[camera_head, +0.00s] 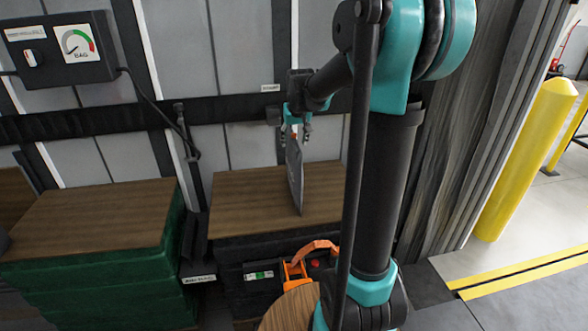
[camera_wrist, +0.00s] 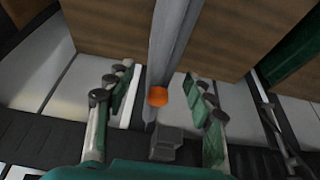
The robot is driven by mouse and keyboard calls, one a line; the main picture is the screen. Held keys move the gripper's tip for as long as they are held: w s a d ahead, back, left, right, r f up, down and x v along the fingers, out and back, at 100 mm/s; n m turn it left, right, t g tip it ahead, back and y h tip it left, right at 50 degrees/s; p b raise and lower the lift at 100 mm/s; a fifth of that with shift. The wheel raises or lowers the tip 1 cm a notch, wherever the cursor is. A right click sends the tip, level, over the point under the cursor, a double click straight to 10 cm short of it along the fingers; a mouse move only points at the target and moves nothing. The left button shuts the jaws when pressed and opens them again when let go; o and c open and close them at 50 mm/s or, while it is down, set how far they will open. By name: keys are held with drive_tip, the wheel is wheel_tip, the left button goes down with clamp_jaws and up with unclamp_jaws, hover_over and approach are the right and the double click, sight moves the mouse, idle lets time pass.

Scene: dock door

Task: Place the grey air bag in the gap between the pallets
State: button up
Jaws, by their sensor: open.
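The grey air bag (camera_head: 295,178) is a thin, flat panel standing edge-on over the wooden top of the right pallet load (camera_head: 240,200). Its lower tip appears at or just above that top. My gripper (camera_head: 295,132) is above the bag's upper end. In the wrist view, my gripper (camera_wrist: 157,110) is open, with the bag (camera_wrist: 172,50) and its orange cap (camera_wrist: 157,96) between the spread fingers, apart from both. The gap (camera_head: 196,235) is a dark narrow slot between the right load and the green-sided left pallet load (camera_head: 100,225). Its depth is hidden.
A gauge box (camera_head: 62,50) marked BAG hangs on the wall at upper left, with a hose running to a wand (camera_head: 184,130) above the gap. An orange tool (camera_head: 305,262) stands before the right load. A yellow bollard (camera_head: 525,160) stands at right.

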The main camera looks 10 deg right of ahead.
drive_tip(key=shift+x, duration=0.85)
drive_tip(key=shift+c, duration=0.2)
drive_tip(key=shift+r, duration=0.1)
clamp_jaws()
